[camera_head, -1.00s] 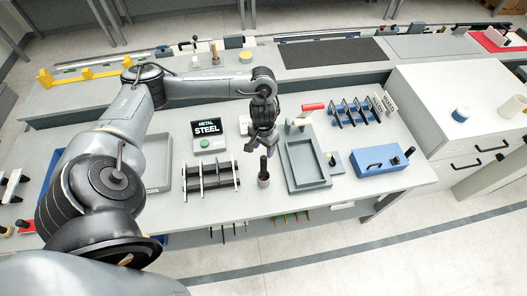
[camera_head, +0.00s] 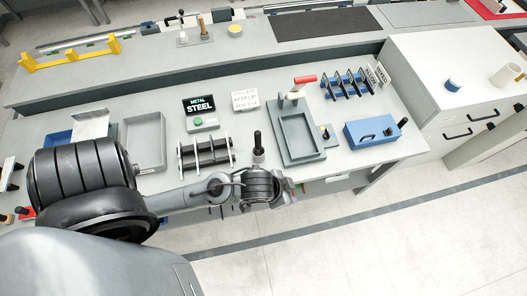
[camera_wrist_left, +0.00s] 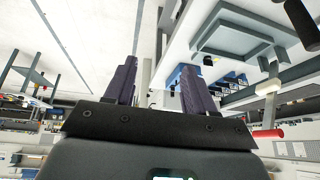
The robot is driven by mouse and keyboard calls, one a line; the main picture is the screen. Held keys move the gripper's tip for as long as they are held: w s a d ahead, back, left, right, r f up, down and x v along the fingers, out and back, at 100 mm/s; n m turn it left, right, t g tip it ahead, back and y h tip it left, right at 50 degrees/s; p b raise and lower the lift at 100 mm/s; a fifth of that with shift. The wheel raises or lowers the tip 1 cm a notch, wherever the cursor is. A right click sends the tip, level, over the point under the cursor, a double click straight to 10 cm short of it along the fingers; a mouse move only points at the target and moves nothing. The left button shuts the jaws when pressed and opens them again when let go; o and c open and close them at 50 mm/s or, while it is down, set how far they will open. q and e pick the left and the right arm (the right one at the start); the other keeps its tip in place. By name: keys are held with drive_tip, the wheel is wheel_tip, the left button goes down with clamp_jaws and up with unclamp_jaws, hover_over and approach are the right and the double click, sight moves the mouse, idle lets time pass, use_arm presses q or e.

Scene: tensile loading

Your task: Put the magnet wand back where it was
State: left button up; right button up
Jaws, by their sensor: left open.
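The magnet wand, with a black handle (camera_head: 258,140), stands upright in a small grey holder (camera_head: 258,155) near the front edge of the table. My left gripper (camera_head: 287,190) is in front of the table edge, apart from the wand, toward the bottom of the head view. In the left wrist view its two dark fingers (camera_wrist_left: 158,78) are spread with nothing between them. A black cylinder at the top right of that view (camera_wrist_left: 303,22) looks like the wand handle. My right gripper is not in view.
A black rack (camera_head: 206,156) and a grey tray (camera_head: 145,143) stand left of the wand. A grey fixture (camera_head: 297,138) with a red handle (camera_head: 305,79), a blue box (camera_head: 370,131) and a blue rack (camera_head: 346,85) stand right. Open floor lies in front of the table.

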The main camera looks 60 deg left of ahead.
use_arm(q)
drive_tip(key=s+a+g, duration=0.2)
drive_tip(key=s+a, duration=0.1)
drive_tip(key=s, duration=0.3)
drive_tip(key=shift+f+n, duration=0.3)
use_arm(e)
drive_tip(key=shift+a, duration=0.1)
